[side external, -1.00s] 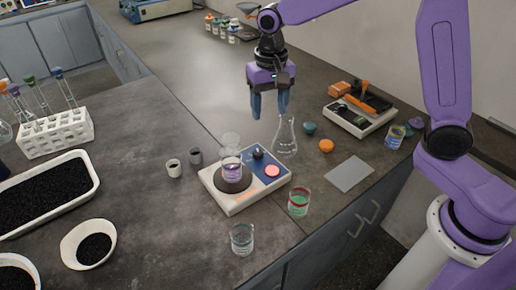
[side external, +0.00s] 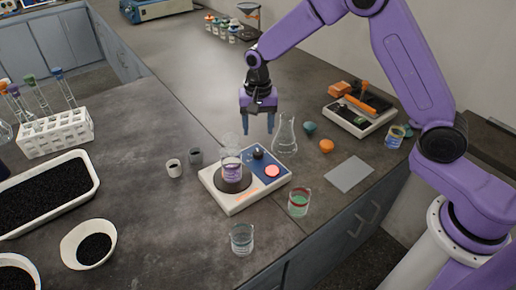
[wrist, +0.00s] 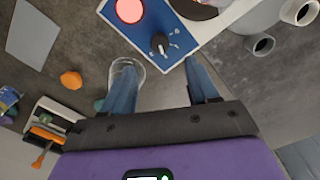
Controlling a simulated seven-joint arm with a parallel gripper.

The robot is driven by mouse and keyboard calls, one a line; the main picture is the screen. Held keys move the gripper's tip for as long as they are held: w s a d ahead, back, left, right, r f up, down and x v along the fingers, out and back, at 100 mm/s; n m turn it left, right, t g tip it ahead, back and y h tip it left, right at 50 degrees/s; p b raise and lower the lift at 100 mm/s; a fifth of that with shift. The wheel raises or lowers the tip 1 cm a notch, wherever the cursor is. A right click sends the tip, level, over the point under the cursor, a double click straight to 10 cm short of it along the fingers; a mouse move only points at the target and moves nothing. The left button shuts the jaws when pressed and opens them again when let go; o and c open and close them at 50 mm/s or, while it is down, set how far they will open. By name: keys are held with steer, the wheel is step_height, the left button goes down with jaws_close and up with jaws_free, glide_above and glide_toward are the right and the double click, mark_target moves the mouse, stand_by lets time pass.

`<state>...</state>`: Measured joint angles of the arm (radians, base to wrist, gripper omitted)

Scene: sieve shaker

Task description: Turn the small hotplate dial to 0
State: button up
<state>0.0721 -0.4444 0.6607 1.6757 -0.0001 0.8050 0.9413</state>
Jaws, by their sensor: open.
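The small hotplate (side external: 222,203) is a white unit with a blue control panel (side external: 266,172). Its black dial (side external: 258,153) stands on the panel beside a round red-pink button (side external: 272,171). A beaker of purple liquid (side external: 231,168) sits on the dark heating plate. In the wrist view the dial (wrist: 159,43) shows upright with small white marks around it, too small to read. My gripper (side external: 258,131) is open and empty, pointing down above and behind the dial, apart from it. In the wrist view my two blue fingers (wrist: 160,88) straddle the space just below the dial.
A beaker with red and green (side external: 299,203) and a clear beaker (side external: 242,239) stand in front. Two small cups (side external: 174,168) are left.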

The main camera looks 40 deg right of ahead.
mark_target(258, 152)
step_height(258, 152, down, 9)
steer(key=shift+r, duration=0.1)
stand_by(0.4)
steer(key=c, duration=1)
steer(key=shift+c, duration=0.2)
